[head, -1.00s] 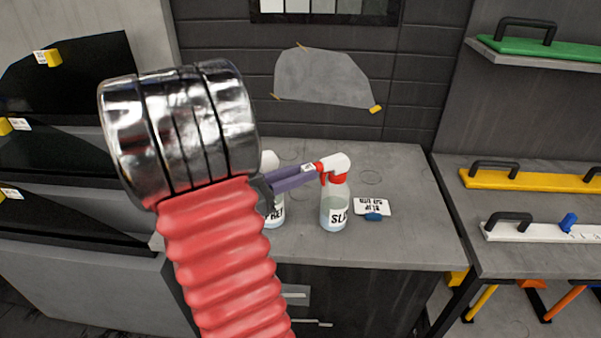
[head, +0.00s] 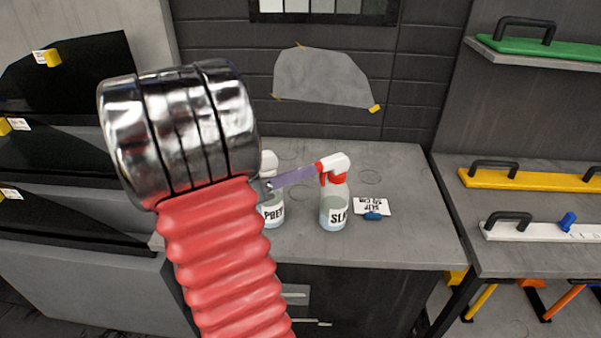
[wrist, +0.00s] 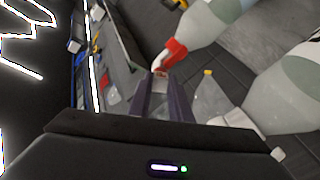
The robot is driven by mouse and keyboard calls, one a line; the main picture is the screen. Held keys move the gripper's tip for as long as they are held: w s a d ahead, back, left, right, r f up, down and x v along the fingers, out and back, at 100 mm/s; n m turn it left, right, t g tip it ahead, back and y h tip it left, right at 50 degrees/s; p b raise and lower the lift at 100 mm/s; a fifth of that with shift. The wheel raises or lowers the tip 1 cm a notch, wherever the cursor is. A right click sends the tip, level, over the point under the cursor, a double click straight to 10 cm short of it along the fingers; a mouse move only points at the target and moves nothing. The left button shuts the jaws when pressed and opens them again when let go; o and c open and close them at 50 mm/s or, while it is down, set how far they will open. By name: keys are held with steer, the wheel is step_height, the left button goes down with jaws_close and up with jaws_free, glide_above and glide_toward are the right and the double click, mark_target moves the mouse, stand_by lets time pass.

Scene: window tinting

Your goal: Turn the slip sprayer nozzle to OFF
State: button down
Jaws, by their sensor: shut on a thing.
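The slip sprayer (head: 333,212) stands upright on the grey worktop, a clear bottle labelled "SLIP" with a white head and red trigger. Its small red nozzle (head: 319,167) points left, toward my gripper (head: 314,171). My gripper's purple fingers reach in from the left and are shut on the nozzle tip. In the wrist view the fingers (wrist: 162,84) close around the nozzle's end, with the red trigger (wrist: 174,53) just beyond. The nozzle's marking is too small to read.
The prep bottle (head: 272,212) stands close on the left, partly behind my arm. A white label card (head: 371,205) with a blue piece lies right of the slip sprayer. Shelves with yellow (head: 530,180) and white tools are at right. The worktop's right side is clear.

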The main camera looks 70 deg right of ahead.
steer(key=n, duration=2.9)
steer(key=shift+a+f, duration=0.1)
steer(key=shift+f, duration=0.15)
steer(key=c, duration=1.6)
jaws_free()
steer(key=shift+r, duration=0.1)
steer(key=shift+v, duration=6.85)
